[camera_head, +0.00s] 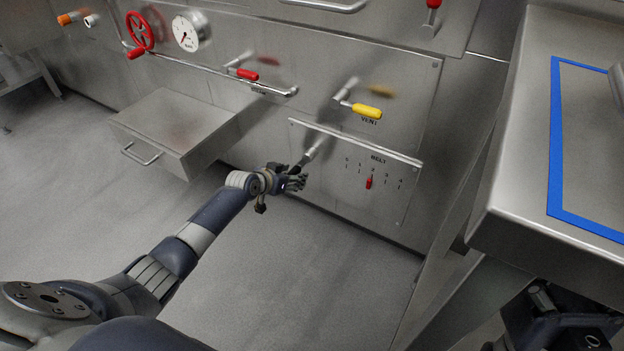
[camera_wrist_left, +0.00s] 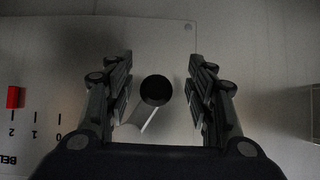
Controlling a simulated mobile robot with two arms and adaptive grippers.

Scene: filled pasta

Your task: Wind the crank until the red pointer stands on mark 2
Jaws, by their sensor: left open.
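The crank has a silver arm (camera_head: 315,150) and a dark grip at the left end of the BELT plate (camera_head: 330,180). In the left wrist view the grip's round dark end (camera_wrist_left: 156,89) lies between the fingers, with a visible gap on both sides. My left gripper (camera_head: 296,182) is open around it; its fingers also show in the left wrist view (camera_wrist_left: 157,95). The red pointer (camera_head: 369,182) appears to stand at mark 2; it also shows in the left wrist view (camera_wrist_left: 14,97). Dark parts of my right arm show at the lower right; its fingers are not clear.
A yellow VENT handle (camera_head: 366,111) and a red lever (camera_head: 246,74) project from the panel above. A red valve wheel (camera_head: 140,32) and a gauge (camera_head: 187,33) are farther left. A steel drawer (camera_head: 180,135) juts out left of the crank. A steel counter (camera_head: 530,130) stands right.

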